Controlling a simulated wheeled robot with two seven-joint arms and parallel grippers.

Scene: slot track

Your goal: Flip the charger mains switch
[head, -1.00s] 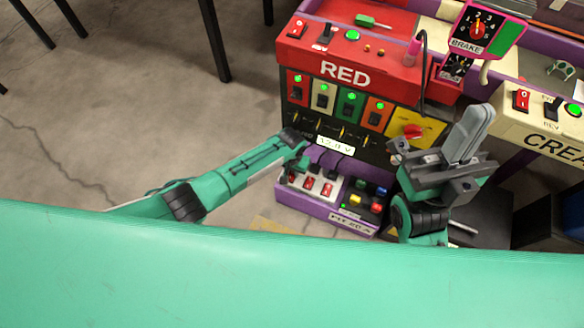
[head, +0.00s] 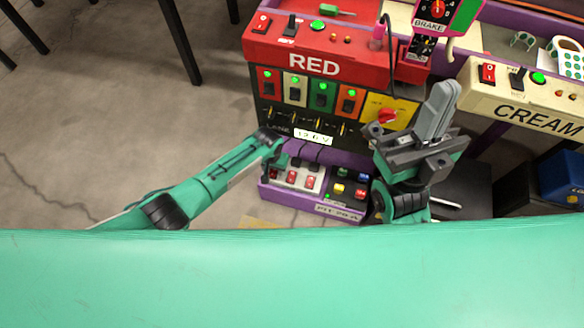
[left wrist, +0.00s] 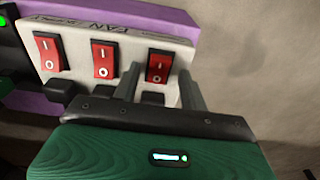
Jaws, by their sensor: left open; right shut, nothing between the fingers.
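A pale socket strip with three red rocker switches sits on the low purple shelf (head: 335,214) under the red console. In the left wrist view its rockers show as a left one (left wrist: 47,52), a middle one (left wrist: 104,58) and a right one (left wrist: 158,66), with dark plugs below. A label reading FAN lies above; other lettering is too small to read, so I cannot tell which is the charger's. My left gripper (left wrist: 159,76) is open, its fingers either side of the right rocker; contact is unclear. My right gripper (head: 441,98) is shut and empty before the console.
The red console (head: 340,50) carries switches, green lights and a yellow panel with a red knob (head: 387,115). Coloured buttons (head: 340,188) sit right of the strip. A cream console (head: 500,95) stands at right. Open floor lies left.

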